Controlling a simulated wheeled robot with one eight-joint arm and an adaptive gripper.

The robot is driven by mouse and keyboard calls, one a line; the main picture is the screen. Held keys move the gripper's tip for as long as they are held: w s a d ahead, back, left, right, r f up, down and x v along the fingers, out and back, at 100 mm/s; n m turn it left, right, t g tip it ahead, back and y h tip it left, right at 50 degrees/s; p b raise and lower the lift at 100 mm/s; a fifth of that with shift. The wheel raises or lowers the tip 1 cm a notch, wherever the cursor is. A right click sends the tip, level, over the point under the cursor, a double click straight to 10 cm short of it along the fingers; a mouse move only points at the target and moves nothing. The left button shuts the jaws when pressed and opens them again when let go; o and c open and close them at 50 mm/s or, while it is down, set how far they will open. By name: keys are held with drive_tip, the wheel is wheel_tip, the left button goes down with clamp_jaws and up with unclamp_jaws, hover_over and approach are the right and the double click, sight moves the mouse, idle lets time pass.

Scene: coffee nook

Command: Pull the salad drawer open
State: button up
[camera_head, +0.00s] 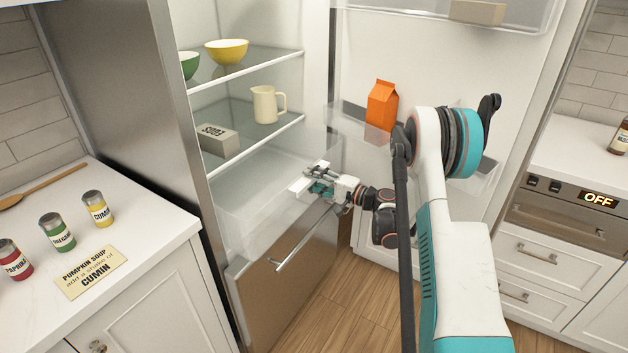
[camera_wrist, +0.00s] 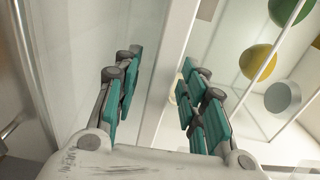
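The salad drawer (camera_head: 255,222) is a pale, see-through bin low in the open fridge, under the glass shelves. A small white block-like piece, perhaps its handle (camera_head: 297,188), shows beside my gripper (camera_head: 318,177) in the head view. My gripper reaches in from the right at the drawer's front. In the wrist view my gripper (camera_wrist: 160,85) has its teal-padded fingers spread well apart. A white bar or edge (camera_wrist: 170,65) runs between the fingers in that picture. I cannot tell whether it lies between the pads or beyond them, and no contact is clear.
Below is a steel front (camera_head: 290,285) with a long bar handle (camera_head: 303,236). Shelves above hold a yellow bowl (camera_head: 227,52), a green bowl (camera_head: 189,65), a cream jug (camera_head: 266,104) and an egg box (camera_head: 217,140). An orange carton (camera_head: 382,105) stands in the open door at right.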

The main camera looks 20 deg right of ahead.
drive_tip(key=v, duration=1.2)
drive_tip(key=shift+a, duration=0.1)
